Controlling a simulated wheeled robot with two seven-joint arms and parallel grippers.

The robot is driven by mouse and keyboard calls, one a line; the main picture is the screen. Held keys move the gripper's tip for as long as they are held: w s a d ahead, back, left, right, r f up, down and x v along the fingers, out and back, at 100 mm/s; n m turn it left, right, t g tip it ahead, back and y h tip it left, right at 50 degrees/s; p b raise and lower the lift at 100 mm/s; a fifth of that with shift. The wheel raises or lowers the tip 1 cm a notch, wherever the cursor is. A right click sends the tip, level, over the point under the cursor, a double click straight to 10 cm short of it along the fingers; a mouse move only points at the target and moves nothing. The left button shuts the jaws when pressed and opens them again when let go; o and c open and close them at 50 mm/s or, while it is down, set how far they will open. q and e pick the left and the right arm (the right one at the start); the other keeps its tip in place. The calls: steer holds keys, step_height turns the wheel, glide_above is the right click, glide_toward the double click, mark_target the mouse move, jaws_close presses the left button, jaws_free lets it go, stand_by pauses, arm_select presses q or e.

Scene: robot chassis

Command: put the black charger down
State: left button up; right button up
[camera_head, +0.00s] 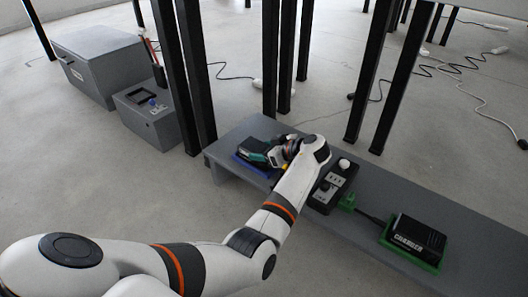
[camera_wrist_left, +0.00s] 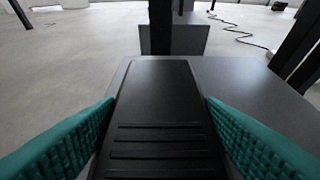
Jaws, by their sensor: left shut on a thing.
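My left gripper (camera_wrist_left: 160,135) has teal ridged fingers and is shut on the black charger (camera_wrist_left: 155,95), a long black block with raised ridges at its near end. In the head view the left gripper (camera_head: 276,155) is at the left end of a grey bench, over a blue pad (camera_head: 247,167). The black charger (camera_head: 252,147) partly shows there, low over the pad; whether it touches the pad is unclear. My arm and wrist hide part of it. My right gripper is out of view.
On the grey bench (camera_head: 345,235), a black box lettered CHARGER (camera_head: 418,236) sits on a green tray (camera_head: 396,251). A black control unit (camera_head: 332,187) with a white knob stands between. Black posts (camera_head: 270,60) rise behind. Grey boxes (camera_head: 100,65) stand on the floor at left.

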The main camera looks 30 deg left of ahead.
arm_select(q)
steer(key=o, duration=1.3)
steer(key=shift+c, duration=0.2)
steer(key=shift+r, duration=0.1)
steer(key=p+v, duration=0.6)
steer(key=v, duration=0.6)
steer(key=shift+p, duration=0.3)
